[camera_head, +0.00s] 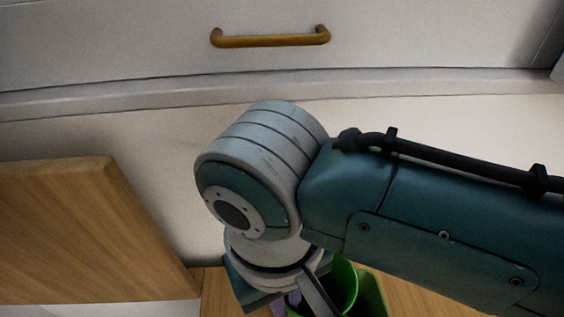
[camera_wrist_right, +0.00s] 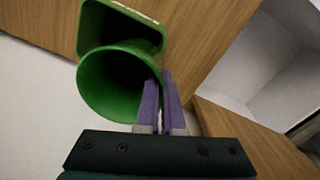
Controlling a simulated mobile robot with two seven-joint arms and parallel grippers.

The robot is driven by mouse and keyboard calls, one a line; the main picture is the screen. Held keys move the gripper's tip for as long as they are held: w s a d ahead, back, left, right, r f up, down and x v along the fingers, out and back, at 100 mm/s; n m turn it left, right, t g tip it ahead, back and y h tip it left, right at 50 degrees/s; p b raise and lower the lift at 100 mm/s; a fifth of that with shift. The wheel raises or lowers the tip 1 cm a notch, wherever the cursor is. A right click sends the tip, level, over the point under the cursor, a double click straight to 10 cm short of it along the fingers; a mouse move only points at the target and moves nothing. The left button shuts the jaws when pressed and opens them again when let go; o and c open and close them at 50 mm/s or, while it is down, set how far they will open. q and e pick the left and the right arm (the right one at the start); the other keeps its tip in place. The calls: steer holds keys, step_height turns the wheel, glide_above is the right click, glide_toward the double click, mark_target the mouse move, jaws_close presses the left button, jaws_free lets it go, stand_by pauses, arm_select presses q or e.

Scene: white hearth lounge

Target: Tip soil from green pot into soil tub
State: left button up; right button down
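A round green pot (camera_wrist_right: 108,88) shows in the right wrist view with its mouth facing the camera; its inside is dark green, and I cannot make out soil. My right gripper (camera_wrist_right: 161,85) has its two purple fingers close together at the pot's rim, one on each side of the wall, shut on it. In the head view the pot (camera_head: 345,284) is partly hidden behind my right wrist. A squarer green container (camera_wrist_right: 122,22), likely the soil tub, lies just beyond the pot; its contents are hidden. It also shows in the head view (camera_head: 372,296). My left gripper is out of view.
A wooden surface (camera_wrist_right: 203,38) lies under the green containers. A wooden panel (camera_head: 75,230) stands at the left of the head view. A white drawer front with a brass handle (camera_head: 270,38) is at the back. My right arm covers much of the head view.

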steer(key=shift+s+d+r+y, duration=0.1)
steer(key=shift+d+r+y, duration=0.05)
steer(key=shift+r+y, duration=0.35)
steer(key=y, duration=0.1)
steer(key=r+y+b, duration=0.1)
steer(key=shift+y, duration=0.4)
steer(key=shift+d+r+y+b, duration=0.1)
steer(key=shift+r+y+b, duration=0.2)
steer(key=shift+y+b, duration=0.65)
steer(key=shift+d+r+y+b, duration=0.25)
steer(key=shift+y+b, duration=0.5)
steer(key=shift+b, duration=0.8)
steer(key=shift+d+r+y+b, duration=0.15)
steer(key=shift+y+b, duration=0.75)
steer(key=shift+b, duration=1.2)
steer(key=shift+d+y+b, duration=0.45)
steer(key=shift+y+b, duration=0.55)
steer(key=shift+b, duration=1.7)
steer(key=shift+d+f+y+b, duration=0.3)
steer(key=shift+d+y+b, duration=0.35)
steer(key=shift+y+b, duration=0.95)
steer(key=shift+d+f+y+b, duration=0.25)
steer(key=shift+d+y+b, duration=0.3)
steer(key=shift+b, duration=1.4)
steer(key=shift+r, duration=0.15)
